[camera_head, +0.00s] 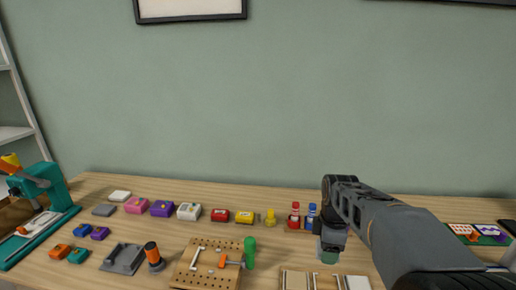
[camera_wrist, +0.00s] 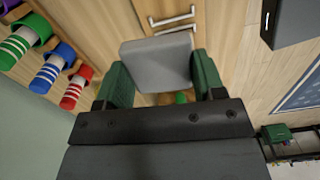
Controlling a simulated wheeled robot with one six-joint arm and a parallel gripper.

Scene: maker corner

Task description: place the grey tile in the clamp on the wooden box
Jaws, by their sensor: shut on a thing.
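My gripper (camera_head: 329,255) is low over the table, right of centre in the head view. In the wrist view its green fingers (camera_wrist: 163,85) are shut on a light grey tile (camera_wrist: 157,64), one on each side. A light wooden box (camera_head: 298,282) with pale bars is cut off by the bottom edge of the head view. The same bars show on wood (camera_wrist: 125,17) beyond the tile in the wrist view. A grey clamp-like fixture (camera_head: 122,260) lies at the lower left; I cannot tell whether it is the clamp.
Several small coloured boxes line the back. A teal machine (camera_head: 42,190) stands far left.

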